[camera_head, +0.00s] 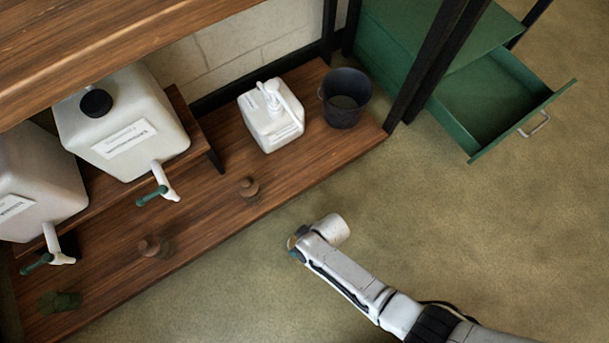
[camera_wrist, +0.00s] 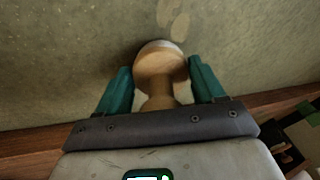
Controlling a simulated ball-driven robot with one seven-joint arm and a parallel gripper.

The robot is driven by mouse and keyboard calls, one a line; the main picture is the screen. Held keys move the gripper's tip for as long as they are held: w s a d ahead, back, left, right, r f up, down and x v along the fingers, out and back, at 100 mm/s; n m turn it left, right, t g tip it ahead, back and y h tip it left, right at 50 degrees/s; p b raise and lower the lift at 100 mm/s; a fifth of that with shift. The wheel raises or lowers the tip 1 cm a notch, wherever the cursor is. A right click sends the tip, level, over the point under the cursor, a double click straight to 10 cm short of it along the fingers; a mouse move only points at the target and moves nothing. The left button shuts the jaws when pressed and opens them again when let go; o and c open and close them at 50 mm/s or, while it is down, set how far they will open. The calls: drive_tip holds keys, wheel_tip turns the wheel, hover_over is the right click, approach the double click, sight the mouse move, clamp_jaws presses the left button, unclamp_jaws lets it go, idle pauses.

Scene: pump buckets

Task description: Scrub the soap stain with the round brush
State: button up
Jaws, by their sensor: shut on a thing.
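In the wrist view my gripper (camera_wrist: 160,67) has its teal fingers shut on a pale wooden round-headed brush (camera_wrist: 157,88) with a narrow neck. A whitish rim shows at its far end. Just beyond it, pale oval patches (camera_wrist: 172,18) lie on the olive floor; I cannot tell for certain whether they are the soap stain. In the head view my arm reaches over the floor in front of the shelf, and my fingers and the brush are not clearly visible.
The shelf (camera_head: 225,225) also holds a white pump canister (camera_head: 270,125), a dark bucket (camera_head: 343,100) and a dark green clump (camera_head: 58,301). White tapped containers (camera_head: 120,115) (camera_head: 30,185) stand at left. A green drawer (camera_head: 500,100) is open at upper right. The floor at right is clear.

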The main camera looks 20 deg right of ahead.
wheel_tip(320, 180, up, 6)
drive_tip(key=p, duration=0.6)
idle(0.4)
wheel_tip(320, 180, up, 3)
drive_tip(key=p, duration=0.3)
drive_tip(key=shift+w, duration=0.1)
